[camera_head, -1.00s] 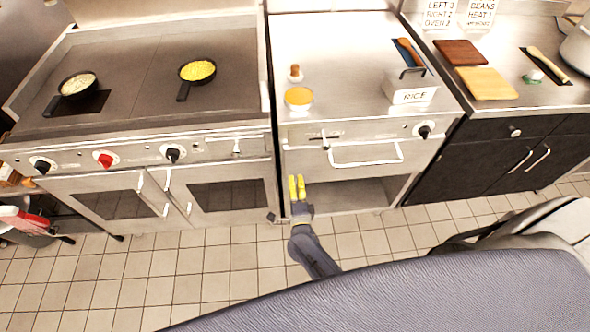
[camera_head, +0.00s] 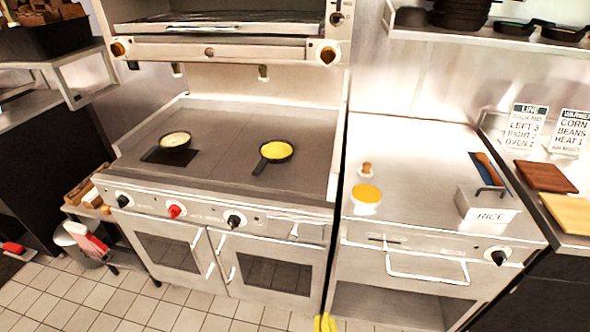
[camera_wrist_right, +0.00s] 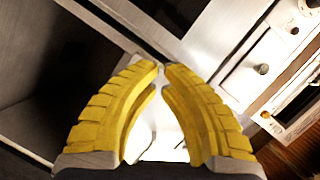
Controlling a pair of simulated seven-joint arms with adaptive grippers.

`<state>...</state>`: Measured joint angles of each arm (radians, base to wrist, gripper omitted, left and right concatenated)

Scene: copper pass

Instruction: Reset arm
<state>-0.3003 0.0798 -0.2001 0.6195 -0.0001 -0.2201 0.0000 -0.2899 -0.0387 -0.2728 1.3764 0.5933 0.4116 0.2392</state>
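My right gripper (camera_head: 325,322) shows only as yellow fingers at the bottom edge of the head view, low in front of the counter unit with the open lower compartment. In the right wrist view its two ribbed yellow fingers (camera_wrist_right: 162,68) have a narrow gap between their tips and hold nothing. The rest of the right arm is out of the head view. My left gripper is in neither view.
The stove (camera_head: 225,150) bears a pan of yellow food (camera_head: 277,150) and a pale-filled pan (camera_head: 174,141). The steel counter (camera_head: 420,160) holds a yellow bowl (camera_head: 366,195) and a RICE container (camera_head: 488,207). Tiled floor (camera_head: 120,305) lies clear in front.

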